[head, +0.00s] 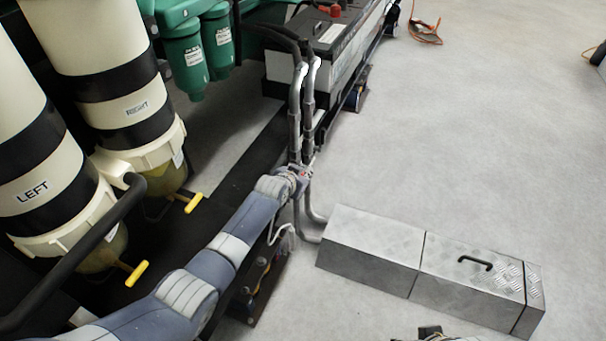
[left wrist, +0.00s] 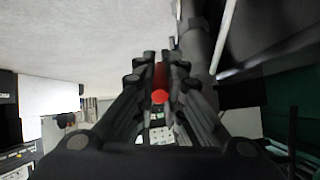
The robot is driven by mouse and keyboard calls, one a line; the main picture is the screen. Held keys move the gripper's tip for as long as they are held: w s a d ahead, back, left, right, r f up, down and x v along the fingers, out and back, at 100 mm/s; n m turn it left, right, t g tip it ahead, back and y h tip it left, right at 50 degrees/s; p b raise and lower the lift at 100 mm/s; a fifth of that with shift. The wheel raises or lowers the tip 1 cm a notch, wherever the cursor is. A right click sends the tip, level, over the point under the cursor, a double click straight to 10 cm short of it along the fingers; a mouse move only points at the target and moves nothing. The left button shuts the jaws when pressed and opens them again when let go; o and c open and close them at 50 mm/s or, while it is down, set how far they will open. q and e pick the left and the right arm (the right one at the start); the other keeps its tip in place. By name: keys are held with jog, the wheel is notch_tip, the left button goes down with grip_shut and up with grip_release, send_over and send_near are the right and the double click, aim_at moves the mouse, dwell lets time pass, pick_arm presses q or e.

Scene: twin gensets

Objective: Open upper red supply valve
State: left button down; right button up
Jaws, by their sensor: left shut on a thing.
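My left arm reaches across the head view to two upright grey pipes (head: 295,110). My left gripper (head: 300,172) is at these pipes, small and partly hidden by its own wrist. In the left wrist view, the left gripper's dark fingers (left wrist: 160,60) are closed on both sides of a red valve handle (left wrist: 160,96). The red handle lies between the fingers, with its round red end toward the camera. The valve body is mostly hidden. A dark part at the bottom edge of the head view may be my right gripper (head: 430,332); its fingers cannot be made out.
A metal tread-plate cover (head: 375,250) with a black handle lies on the floor right of the pipes. Cream filter housings (head: 110,70) with yellow handles (head: 194,203) stand at left. A battery-like box (head: 325,35) is behind the pipes.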

pick_arm(q)
jog(key=shift+f, duration=0.1)
dwell(0.5)
jog(key=c, duration=1.6)
grip_release()
jog(key=shift+s+r, duration=0.15)
jog(key=shift+r, duration=0.05)
jog(key=v, duration=1.1)
jog(key=shift+s+a+r, duration=0.15)
jog(key=shift+s, duration=0.1)
